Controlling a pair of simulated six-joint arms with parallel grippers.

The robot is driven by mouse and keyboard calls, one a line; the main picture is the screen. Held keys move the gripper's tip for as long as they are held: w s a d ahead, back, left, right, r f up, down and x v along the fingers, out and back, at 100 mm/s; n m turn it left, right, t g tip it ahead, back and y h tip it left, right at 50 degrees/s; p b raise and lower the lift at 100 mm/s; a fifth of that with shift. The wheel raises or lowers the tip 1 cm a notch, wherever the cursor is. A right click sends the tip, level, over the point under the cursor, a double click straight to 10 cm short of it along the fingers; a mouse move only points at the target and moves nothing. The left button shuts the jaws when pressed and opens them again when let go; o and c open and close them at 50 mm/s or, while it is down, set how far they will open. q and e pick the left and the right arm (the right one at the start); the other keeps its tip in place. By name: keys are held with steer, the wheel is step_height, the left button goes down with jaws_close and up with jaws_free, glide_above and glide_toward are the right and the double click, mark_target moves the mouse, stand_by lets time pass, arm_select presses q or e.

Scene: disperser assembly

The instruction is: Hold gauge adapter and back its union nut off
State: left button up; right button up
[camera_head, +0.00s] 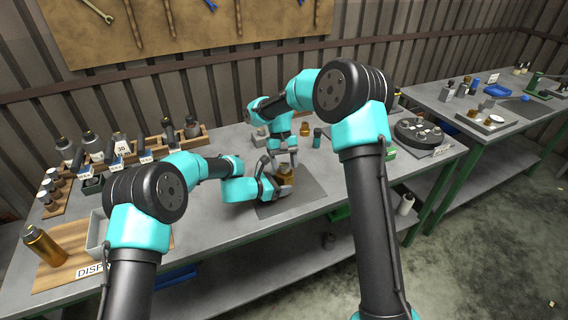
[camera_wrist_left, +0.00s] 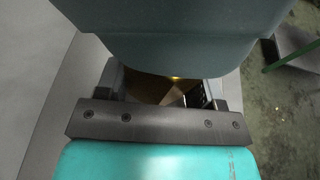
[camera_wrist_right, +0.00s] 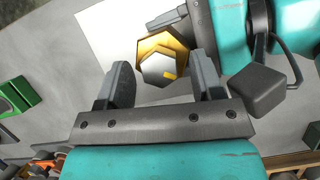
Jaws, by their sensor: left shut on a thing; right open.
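The gauge adapter's brass hex union nut (camera_wrist_right: 152,48) shows in the right wrist view, with a lighter hex face in its middle. It also shows in the head view (camera_head: 285,177) above the dark mat. My left gripper (camera_head: 268,175) is shut on the adapter from the left; in the left wrist view a strip of brass (camera_wrist_left: 150,88) shows between its jaws, mostly hidden. My right gripper (camera_wrist_right: 160,80) comes down from above and is open. Its two fingers stand apart, with the nut seen just beyond and between their tips. I cannot tell whether they touch it.
A dark mat (camera_head: 308,188) lies under the grippers. A wooden rack (camera_head: 185,140) with several fittings stands at the back left. A round black base (camera_head: 418,132) stands to the right. A green block (camera_wrist_right: 18,95) lies nearby.

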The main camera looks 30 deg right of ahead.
steer(key=c, duration=0.9)
steer(key=shift+n+h, duration=0.3)
steer(key=shift+n, duration=0.5)
steer(key=shift+c, duration=0.2)
steer(key=o, duration=0.9)
steer(key=shift+o, duration=0.2)
steer(key=shift+w+r, duration=0.1)
steer(key=v, duration=1.1)
steer(key=shift+r, duration=0.35)
steer(key=shift+w, duration=0.15)
